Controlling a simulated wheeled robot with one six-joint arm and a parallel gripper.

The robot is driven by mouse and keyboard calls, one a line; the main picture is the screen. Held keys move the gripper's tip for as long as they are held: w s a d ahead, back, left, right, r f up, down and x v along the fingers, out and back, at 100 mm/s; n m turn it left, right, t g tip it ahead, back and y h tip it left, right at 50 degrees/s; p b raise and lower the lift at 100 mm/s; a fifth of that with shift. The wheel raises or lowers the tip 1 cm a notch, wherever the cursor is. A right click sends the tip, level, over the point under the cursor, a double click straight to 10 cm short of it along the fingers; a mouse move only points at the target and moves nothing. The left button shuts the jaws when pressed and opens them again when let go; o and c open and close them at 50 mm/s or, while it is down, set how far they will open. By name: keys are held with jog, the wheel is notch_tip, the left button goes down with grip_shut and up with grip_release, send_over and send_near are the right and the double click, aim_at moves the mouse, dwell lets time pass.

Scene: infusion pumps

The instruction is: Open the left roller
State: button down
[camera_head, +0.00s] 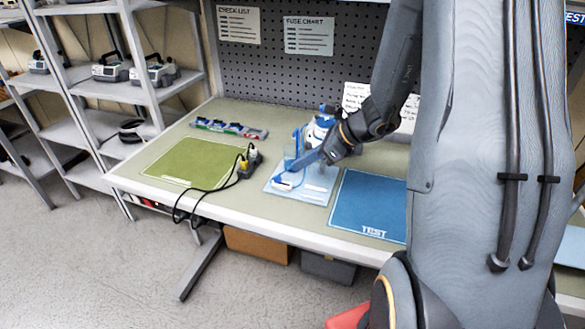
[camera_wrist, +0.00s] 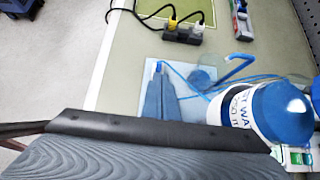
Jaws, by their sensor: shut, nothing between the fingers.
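My gripper (camera_head: 296,166) is shut with nothing between its fingers, low over the light blue mat (camera_head: 318,198) on the bench. In the wrist view the closed fingertips (camera_wrist: 159,78) sit at a small blue part (camera_wrist: 158,67), perhaps the roller; I cannot tell whether they touch it. In the head view a small white piece with blue (camera_head: 284,183), perhaps the left roller clamp, lies just below the fingertips. Blue tubing (camera_wrist: 184,77) runs right from there. A white bottle with a blue top (camera_wrist: 268,112) stands beside the fingers. No second roller can be made out.
A green mat (camera_head: 190,160) lies left, with a black power strip (camera_head: 249,163) holding plugs beside it. A blue TEST mat (camera_head: 368,208) lies right. A blue hook (camera_wrist: 240,64) and clear cup (camera_wrist: 203,80) stand near the fingers. Several devices sit on the left shelves (camera_head: 130,75).

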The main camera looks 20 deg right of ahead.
jog(key=b+v, duration=0.1)
jog(key=v, duration=0.6)
jog(key=shift+r, duration=0.1)
